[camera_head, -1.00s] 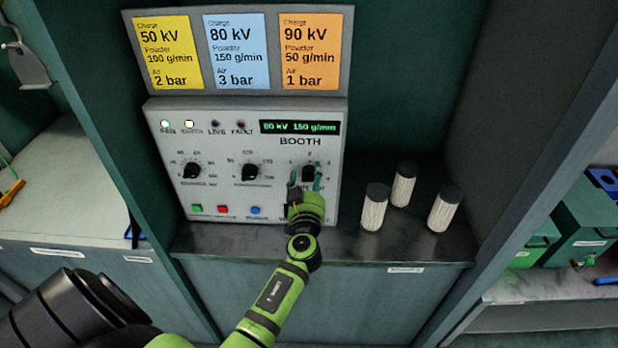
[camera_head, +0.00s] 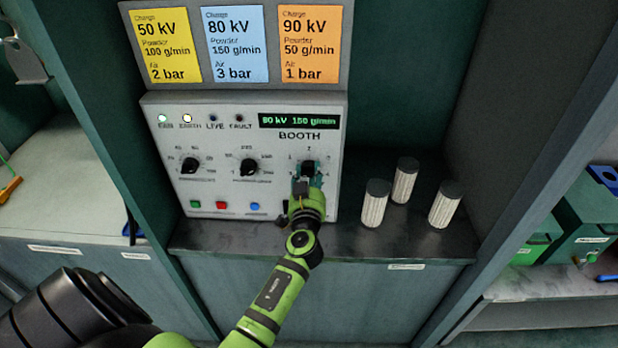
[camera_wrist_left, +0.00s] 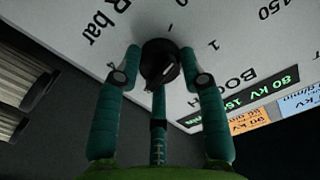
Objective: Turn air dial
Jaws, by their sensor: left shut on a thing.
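The air dial (camera_head: 308,167) is the black knob at the right of the booth control panel (camera_head: 268,207). My left gripper (camera_head: 306,178) comes up from below and is shut on this dial, hiding part of it and its scale. In the left wrist view the dial (camera_wrist_left: 160,62) sits between the teal fingers, with a light pointer mark on its face and "1" and "bar" printed around it. The display (camera_head: 299,121) reads 80 kV 150 g/min. My right gripper is not in view.
Yellow, blue (camera_head: 235,48) and orange setting cards stand above the panel. Two other dials, charge (camera_head: 190,165) and powder (camera_head: 249,167), are to the left. Three pale cylinders with dark caps (camera_head: 374,204) stand on the shelf to the right. Side walls close in the bay.

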